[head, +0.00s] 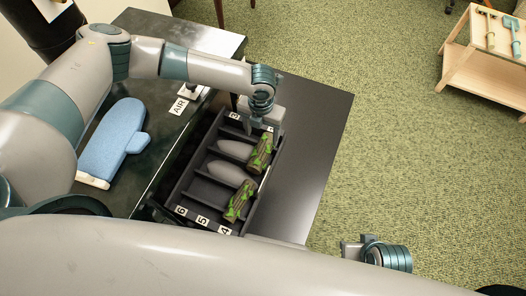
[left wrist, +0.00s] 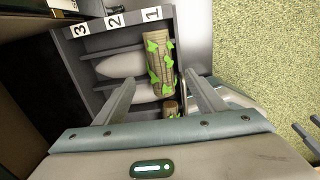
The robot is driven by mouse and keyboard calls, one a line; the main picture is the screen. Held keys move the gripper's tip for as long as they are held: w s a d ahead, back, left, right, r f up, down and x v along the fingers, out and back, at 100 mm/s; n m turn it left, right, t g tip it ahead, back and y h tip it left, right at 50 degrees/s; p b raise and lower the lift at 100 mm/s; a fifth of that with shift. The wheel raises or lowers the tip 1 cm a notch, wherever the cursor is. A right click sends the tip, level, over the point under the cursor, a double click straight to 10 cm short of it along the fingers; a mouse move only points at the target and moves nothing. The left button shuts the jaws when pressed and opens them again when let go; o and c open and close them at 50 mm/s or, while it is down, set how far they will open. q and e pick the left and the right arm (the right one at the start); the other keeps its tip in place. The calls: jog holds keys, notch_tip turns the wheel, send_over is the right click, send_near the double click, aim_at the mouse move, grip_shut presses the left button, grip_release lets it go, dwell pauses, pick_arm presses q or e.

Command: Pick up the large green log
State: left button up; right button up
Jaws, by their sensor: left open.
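Two brown logs with green leafy patches lie in the dark compartment tray. The upper log (head: 261,153) lies along the tray's right side, near the left gripper; the lower log (head: 239,201) lies nearer the front. Which is larger I cannot tell from the head view. In the left wrist view one log (left wrist: 158,62) shows nearly whole beyond and between the fingers, and another (left wrist: 172,108) is partly hidden. My left gripper (head: 262,130) is open over the tray's far end, its fingers (left wrist: 160,85) apart with nothing held. My right gripper (head: 352,246) is low in the head view, its jaws unclear.
The tray (head: 178,193) has numbered labels and dividers. Pale grey rounded pieces (head: 230,173) lie in its slots. It stands on a dark table (head: 315,120) with bare room to the right. A blue object (head: 113,140) lies left; a wooden stand (head: 488,70) is far right.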

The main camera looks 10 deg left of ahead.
pick_arm(q)
send_over(262, 149)
notch_tip(262, 149, down, 4)
jog(key=shift+w+f, duration=0.15)
jog(key=shift+f, duration=0.45)
jog(key=shift+s, duration=0.25)
pick_arm(e)
jog(key=shift+w+a+t, duration=0.15)
jog(key=shift+a+t, duration=0.15)
jog(key=shift+a, duration=0.05)
pick_arm(q)
jog(key=shift+f, duration=2.05)
jog(key=shift+f+b, duration=0.3)
jog(key=shift+f, duration=0.3)
pick_arm(e)
jog(key=shift+w+a+y, duration=0.2)
jog(key=shift+w+y, duration=0.05)
jog(key=shift+y, duration=0.05)
pick_arm(q)
jog(key=shift+c, duration=0.6)
